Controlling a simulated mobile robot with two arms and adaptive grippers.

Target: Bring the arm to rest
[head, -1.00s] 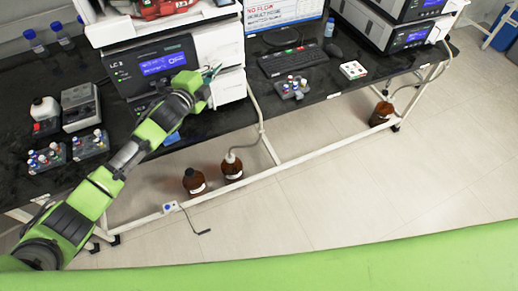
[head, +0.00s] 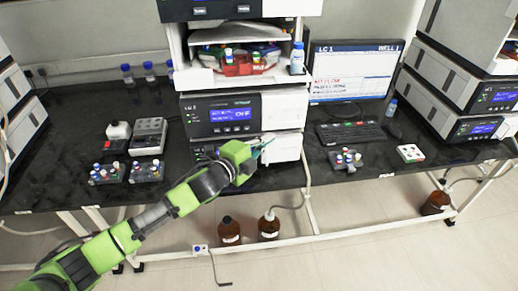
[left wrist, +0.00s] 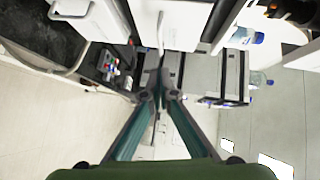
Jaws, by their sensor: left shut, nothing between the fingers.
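My left arm, green and grey, reaches in from the lower left of the head view. My left gripper (head: 265,147) is in front of the white lower panel of the LC 1 stack (head: 285,105), above the bench edge. In the left wrist view its two teal fingers (left wrist: 158,95) come together at the tips with nothing between them. The gripper is shut and empty. My right arm and gripper do not show.
The dark bench (head: 75,125) carries vial racks (head: 107,174), a keyboard (head: 350,133), a monitor (head: 350,72) and a second stack (head: 470,100) at right. Brown bottles (head: 229,232) stand below on the floor. Open floor (head: 370,250) lies in front.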

